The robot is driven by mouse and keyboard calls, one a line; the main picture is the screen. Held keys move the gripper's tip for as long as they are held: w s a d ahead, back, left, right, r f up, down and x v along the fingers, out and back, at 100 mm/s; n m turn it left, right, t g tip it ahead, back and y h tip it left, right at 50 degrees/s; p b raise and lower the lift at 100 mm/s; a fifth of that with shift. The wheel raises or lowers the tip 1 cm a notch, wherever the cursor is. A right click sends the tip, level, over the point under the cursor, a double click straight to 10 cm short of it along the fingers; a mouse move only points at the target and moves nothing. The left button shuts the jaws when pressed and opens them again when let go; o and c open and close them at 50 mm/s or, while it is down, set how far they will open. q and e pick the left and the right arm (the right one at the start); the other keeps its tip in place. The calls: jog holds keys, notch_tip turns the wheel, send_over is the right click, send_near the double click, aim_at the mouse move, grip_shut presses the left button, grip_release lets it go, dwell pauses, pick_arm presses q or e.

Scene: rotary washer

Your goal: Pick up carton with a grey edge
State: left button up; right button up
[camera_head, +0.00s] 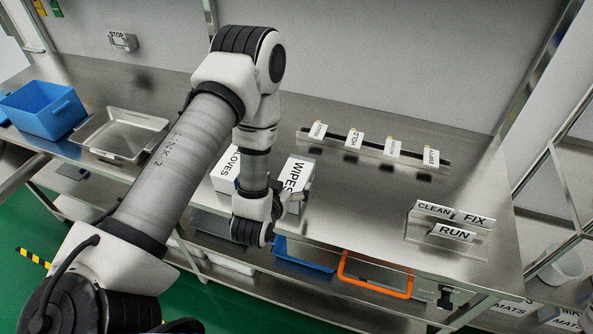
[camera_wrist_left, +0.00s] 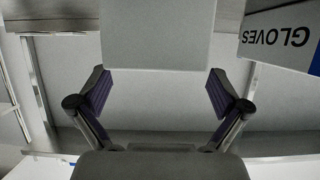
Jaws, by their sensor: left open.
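The white WIPES carton (camera_head: 298,172) stands on the steel bench in the head view, beside the GLOVES carton (camera_head: 224,172). My left gripper (camera_head: 290,200) is low at the WIPES carton's near side, partly hidden by my wrist. In the wrist view my left gripper (camera_wrist_left: 159,88) is open, with a plain light grey box face (camera_wrist_left: 158,35) ahead between and beyond its fingers. Contact cannot be told. The GLOVES carton in that view (camera_wrist_left: 280,38) shows a blue edge at right. A grey edge on the WIPES carton is not clear. My right gripper is out of view.
A blue bin (camera_head: 42,110) and a steel tray (camera_head: 120,134) are at left.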

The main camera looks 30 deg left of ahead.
aim_at(295, 174)
pick_arm(q)
jog(key=shift+w+a+p, duration=0.15)
jog(key=shift+w+p, duration=0.85)
jog(key=shift+w, duration=0.2)
jog(key=shift+w+f, duration=0.4)
jog(key=shift+w, duration=0.2)
jog(key=shift+w+f, duration=0.35)
jog(key=shift+w, duration=0.2)
jog(key=shift+w+a+f, duration=0.1)
jog(key=shift+f, duration=0.05)
jog(key=shift+a, duration=0.1)
jog(key=c, duration=1.3)
jog(key=shift+c, duration=0.2)
